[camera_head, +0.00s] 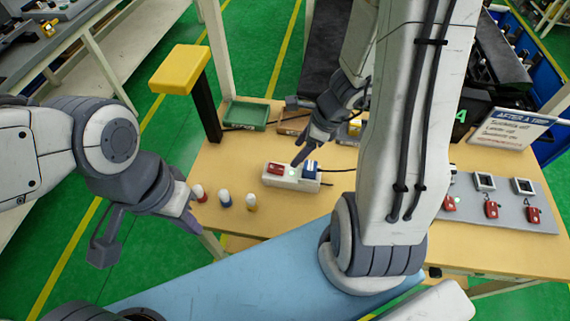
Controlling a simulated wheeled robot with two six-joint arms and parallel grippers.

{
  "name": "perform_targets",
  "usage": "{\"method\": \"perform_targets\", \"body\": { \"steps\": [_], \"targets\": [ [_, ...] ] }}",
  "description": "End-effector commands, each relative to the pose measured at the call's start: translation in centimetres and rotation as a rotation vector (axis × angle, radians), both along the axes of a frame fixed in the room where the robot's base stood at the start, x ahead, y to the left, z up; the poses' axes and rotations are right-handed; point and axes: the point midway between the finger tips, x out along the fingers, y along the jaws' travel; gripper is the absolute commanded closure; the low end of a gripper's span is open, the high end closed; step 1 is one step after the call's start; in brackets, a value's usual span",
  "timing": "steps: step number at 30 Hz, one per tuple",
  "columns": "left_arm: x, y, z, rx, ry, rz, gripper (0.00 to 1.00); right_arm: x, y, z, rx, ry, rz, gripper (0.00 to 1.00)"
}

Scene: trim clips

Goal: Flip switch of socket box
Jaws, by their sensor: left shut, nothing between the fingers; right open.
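The socket box (290,182) is a white strip on the wooden table (235,160). It has a red switch (275,168) at its left, a small greenish round spot in the middle and a blue part (310,168) at its right. My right gripper (297,162) points down just above and behind the middle of the box. It is open and empty; I cannot tell whether it touches the box. My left gripper (192,222) is shut and empty, left of the box near the table's left edge.
Several small bottles (224,200) stand between my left gripper and the box. A green tray (246,115) is at the back left. A yellow-topped black post (180,70) rises at the table's left corner. A grey panel (505,208) with red switches and a sign (512,130) are at right.

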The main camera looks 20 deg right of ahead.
Motion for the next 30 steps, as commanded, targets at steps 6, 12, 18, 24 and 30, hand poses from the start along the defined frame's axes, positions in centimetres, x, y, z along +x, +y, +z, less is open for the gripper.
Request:
{"method": "perform_targets", "body": {
  "steps": [6, 12, 18, 24, 30],
  "targets": [
    [0.0, 0.0, -2.8, 0.000, 0.000, -0.001, 1.00, 0.8, 1.5, -4.5, 0.000, 0.003, 0.009, 0.30],
    [0.0, 0.0, -4.3, 0.000, 0.000, -0.002, 1.00, 1.6, 2.6, -7.3, -0.001, 0.001, 0.012, 0.30],
    [0.0, 0.0, -4.8, 0.000, 0.000, -0.003, 1.00, 1.9, 3.0, -8.3, -0.002, -0.001, 0.011, 0.30],
    [0.0, 0.0, -4.8, 0.000, 0.000, -0.003, 1.00, 2.0, 3.0, -8.3, -0.001, -0.002, 0.011, 0.30],
    [0.0, 0.0, -4.7, 0.000, 0.000, -0.003, 1.00, 2.0, 3.0, -8.3, -0.001, -0.002, 0.011, 0.76]
  ]
}}
